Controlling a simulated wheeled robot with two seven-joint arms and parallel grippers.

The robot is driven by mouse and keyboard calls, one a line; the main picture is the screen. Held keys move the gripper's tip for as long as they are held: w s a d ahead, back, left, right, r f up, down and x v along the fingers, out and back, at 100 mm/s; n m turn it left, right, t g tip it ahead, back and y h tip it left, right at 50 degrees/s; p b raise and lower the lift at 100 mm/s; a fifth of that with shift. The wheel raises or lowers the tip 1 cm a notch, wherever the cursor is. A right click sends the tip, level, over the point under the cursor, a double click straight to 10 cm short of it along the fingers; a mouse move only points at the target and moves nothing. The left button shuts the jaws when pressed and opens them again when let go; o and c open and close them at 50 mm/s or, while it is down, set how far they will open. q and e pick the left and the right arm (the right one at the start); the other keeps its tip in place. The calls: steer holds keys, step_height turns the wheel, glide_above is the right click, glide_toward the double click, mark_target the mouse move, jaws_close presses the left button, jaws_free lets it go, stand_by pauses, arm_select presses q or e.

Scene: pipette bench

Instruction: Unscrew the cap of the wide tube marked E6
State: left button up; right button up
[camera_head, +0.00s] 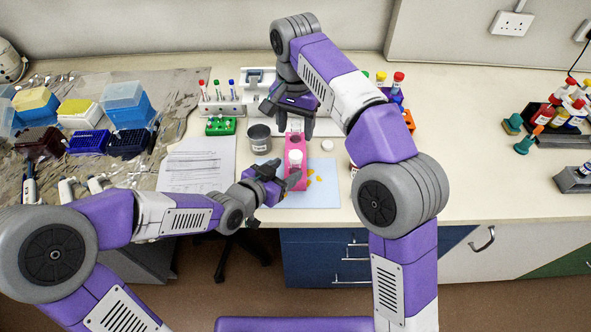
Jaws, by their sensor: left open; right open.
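A pink rack (302,149) stands on the pale blue mat (325,190). A white-capped tube (295,157) stands in its front part; the marking E6 cannot be read at this size. A dark round opening shows behind the tube. My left gripper (286,174) is open beside the front left of the rack, close to the tube; I cannot tell whether it touches. My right gripper (296,126) is open above the back end of the rack, pointing down, with nothing visible between its fingers.
A grey metal beaker (259,138) stands left of the rack. A white round piece (327,145) lies to its right. Paper sheets (195,165) lie at left, with a green rack (220,126) behind. Yellow bits lie on the mat.

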mark_target(299, 163)
arm_select(q)
steer(key=shift+w+d+f, duration=0.2)
steer(key=shift+w+d, duration=0.15)
steer(key=shift+d, duration=0.2)
steer(key=shift+x, duration=2.85)
steer(key=shift+w+a, duration=0.1)
jaws_close()
